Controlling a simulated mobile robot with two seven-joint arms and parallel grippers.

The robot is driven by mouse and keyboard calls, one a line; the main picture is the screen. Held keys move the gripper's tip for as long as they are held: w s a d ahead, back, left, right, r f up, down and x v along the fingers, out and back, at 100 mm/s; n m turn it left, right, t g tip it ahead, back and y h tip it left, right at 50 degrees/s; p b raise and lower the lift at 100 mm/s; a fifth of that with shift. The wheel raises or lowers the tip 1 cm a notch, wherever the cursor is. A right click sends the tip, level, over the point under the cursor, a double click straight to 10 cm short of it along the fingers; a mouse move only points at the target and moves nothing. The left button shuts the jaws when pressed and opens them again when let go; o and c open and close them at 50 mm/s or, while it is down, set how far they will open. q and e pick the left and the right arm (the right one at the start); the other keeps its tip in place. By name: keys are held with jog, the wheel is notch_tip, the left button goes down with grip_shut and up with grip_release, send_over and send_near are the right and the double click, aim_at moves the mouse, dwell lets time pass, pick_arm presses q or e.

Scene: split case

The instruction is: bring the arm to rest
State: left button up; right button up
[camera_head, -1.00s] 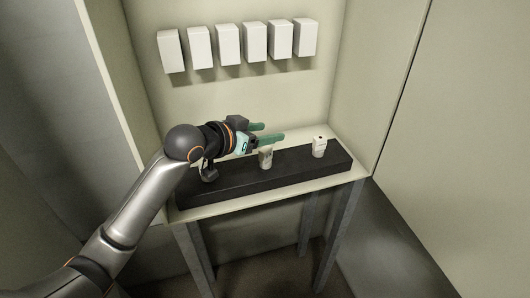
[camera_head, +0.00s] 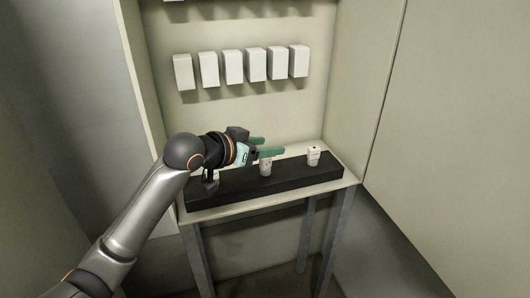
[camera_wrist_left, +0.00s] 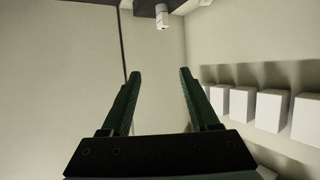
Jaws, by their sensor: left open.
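My left arm comes in from the left in the head view. Its gripper (camera_head: 262,146) is over the dark block on the table, with green fingers pointing right. The fingers are apart in the left wrist view (camera_wrist_left: 160,82), with nothing between them. A small white item (camera_head: 265,167) stands on the dark block just below the fingers; its top is partly covered by them. A second white item (camera_head: 313,156) with a dark spot on top stands farther right on the block. My right gripper is not in view.
The long dark block (camera_head: 225,188) lies on a pale table (camera_head: 345,182) with grey legs. Several white boxes (camera_head: 233,66) are fixed in a row on the back wall. Walls close in the table at left and right. Open floor shows below the table.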

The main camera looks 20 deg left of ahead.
pick_arm(q)
jog(key=shift+s+r, duration=0.15)
jog(key=shift+s, duration=0.1)
jog(key=shift+w, duration=0.1)
jog(key=s+d+f+n+g+y, duration=0.1)
jog(key=s+f, duration=0.4)
jog(key=f, duration=0.8)
jog(key=s+f+n, duration=0.1)
jog(key=s+f, duration=0.5)
jog(key=f, duration=0.6)
jog(key=s+f+g+y, duration=0.1)
jog(key=s+f, duration=0.6)
jog(key=s, duration=0.3)
jog(key=s+f+n+y, duration=0.1)
jog(key=s+f, duration=0.6)
jog(key=s, duration=0.2)
jog(key=shift+s+a+g, duration=0.15)
jog(key=shift+s+g, duration=0.25)
jog(key=shift+f, duration=0.1)
